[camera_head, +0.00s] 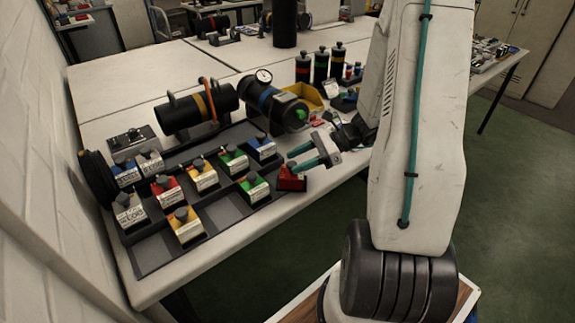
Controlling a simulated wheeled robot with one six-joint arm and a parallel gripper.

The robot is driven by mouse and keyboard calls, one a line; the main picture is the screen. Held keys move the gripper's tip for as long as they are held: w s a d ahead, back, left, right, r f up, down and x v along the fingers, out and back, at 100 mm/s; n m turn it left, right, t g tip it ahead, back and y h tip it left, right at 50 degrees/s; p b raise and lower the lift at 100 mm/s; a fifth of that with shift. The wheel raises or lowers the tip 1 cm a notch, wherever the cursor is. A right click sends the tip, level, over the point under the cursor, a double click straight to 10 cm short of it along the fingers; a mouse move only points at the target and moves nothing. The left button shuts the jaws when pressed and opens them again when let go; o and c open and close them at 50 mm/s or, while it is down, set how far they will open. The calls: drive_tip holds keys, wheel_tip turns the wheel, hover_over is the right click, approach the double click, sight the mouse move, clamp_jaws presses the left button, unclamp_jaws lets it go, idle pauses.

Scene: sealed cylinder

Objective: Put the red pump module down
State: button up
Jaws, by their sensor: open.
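The red pump module (291,180) stands on the white table just right of the black tray, near the table's front edge. My gripper (292,161) is right above it, with teal fingers apart and pointing left. The fingertips are at the module's top; whether they touch it I cannot tell. Part of the module's top is hidden by the fingers. The black tray (230,206) holds several labelled modules in its compartments, among them a red one (167,188), a yellow one (203,174) and a green one (253,187).
Behind the tray lie two black cylinders, one with an orange strap (197,108), one with a gauge (275,105). A yellow bin (310,98) and several dark bottles (321,66) stand behind my gripper. Bare table (245,228) lies in front of the tray.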

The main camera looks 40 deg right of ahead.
drive_tip(key=v, duration=0.7)
drive_tip(key=s+a+r+n+g+h, duration=0.2)
drive_tip(key=a+r+n+g, duration=0.2)
drive_tip(key=a+r+n, duration=0.3)
drive_tip(key=s+a+r+n+g+h, duration=0.25)
drive_tip(key=a+r+n, duration=0.25)
drive_tip(key=a, duration=0.3)
drive_tip(key=s+a+r+n+t+h, duration=0.1)
drive_tip(key=s+a+r+n+h, duration=0.2)
drive_tip(key=s+n+h, duration=0.1)
drive_tip(key=s+a+r+n+h, duration=0.3)
drive_tip(key=s+n, duration=0.3)
drive_tip(key=n, duration=0.1)
drive_tip(key=shift+s+t+h, duration=0.35)
